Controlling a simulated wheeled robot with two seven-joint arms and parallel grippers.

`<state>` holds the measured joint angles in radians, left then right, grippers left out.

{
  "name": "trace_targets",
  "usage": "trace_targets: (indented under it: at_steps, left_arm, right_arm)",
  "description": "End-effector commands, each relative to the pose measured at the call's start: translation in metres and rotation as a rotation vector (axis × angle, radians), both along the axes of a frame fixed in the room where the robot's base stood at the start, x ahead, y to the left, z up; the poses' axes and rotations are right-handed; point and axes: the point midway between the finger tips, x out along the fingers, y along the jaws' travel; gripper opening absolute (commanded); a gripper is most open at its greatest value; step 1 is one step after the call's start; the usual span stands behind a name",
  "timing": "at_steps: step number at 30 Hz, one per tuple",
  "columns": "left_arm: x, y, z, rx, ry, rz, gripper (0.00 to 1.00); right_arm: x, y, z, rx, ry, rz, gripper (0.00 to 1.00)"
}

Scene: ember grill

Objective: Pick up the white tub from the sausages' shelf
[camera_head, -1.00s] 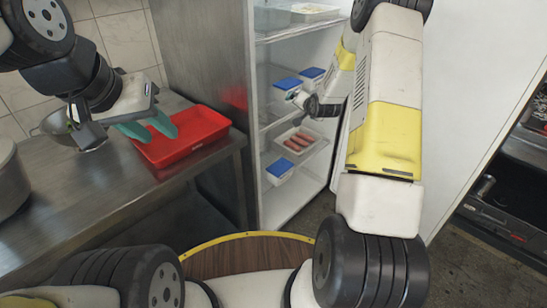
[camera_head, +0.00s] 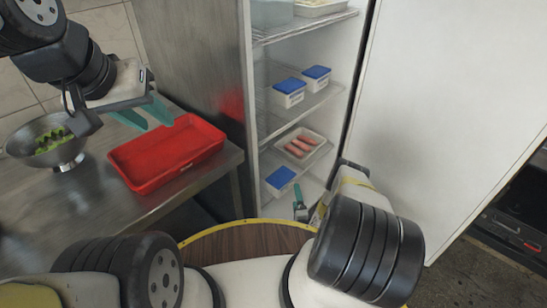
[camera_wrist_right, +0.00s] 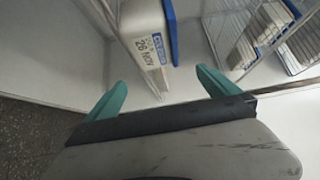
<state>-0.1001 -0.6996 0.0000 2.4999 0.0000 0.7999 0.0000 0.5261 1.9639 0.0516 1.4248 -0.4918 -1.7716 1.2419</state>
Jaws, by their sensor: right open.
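In the head view a white tub with a blue lid (camera_head: 280,181) stands low in the open fridge, just in front of the tray of sausages (camera_head: 300,146). They appear to share a shelf. My right gripper (camera_head: 300,208) is low at the fridge opening, just to the right of and below that tub; my own arm hides part of it. In the right wrist view the gripper (camera_wrist_right: 158,88) is open and empty, with a labelled white tub (camera_wrist_right: 143,35) beyond its fingertips and apart from them. My left gripper (camera_head: 152,116) is open and empty above the counter's red tray.
Two more blue-lidded tubs (camera_head: 289,93) stand on the fridge shelf above. The fridge's left side wall (camera_head: 200,60) and the white door (camera_head: 430,110) flank the opening. The red tray (camera_head: 165,152) and a metal bowl with green pieces (camera_head: 65,158) sit on the counter.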

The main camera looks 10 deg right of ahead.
Motion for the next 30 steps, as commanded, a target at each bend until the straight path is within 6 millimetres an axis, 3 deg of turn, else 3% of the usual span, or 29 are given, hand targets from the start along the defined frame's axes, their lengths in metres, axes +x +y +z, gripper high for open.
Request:
trace_targets:
  at_steps: [4,18,27,28,30]
  left_arm:
    - [0.0,0.0,0.0,0.0,0.0,0.0,0.36]
    - [0.0,0.0,0.0,0.0,0.0,0.0,0.36]
    - [0.0,0.0,0.0,0.0,0.0,0.0,0.36]
    - [0.0,0.0,0.0,0.0,0.0,0.0,0.36]
    - [0.0,0.0,0.0,0.0,0.0,0.0,0.36]
  right_arm:
    - [0.004,0.002,-0.003,0.012,-0.012,-0.005,1.0]
    - [0.066,0.007,-0.004,0.009,-0.01,-0.005,1.0]
    - [0.073,0.006,-0.004,0.01,-0.008,-0.005,1.0]
    - [0.073,0.006,-0.004,0.01,-0.008,-0.005,0.98]
    - [0.073,0.006,-0.004,0.01,-0.008,-0.005,0.84]
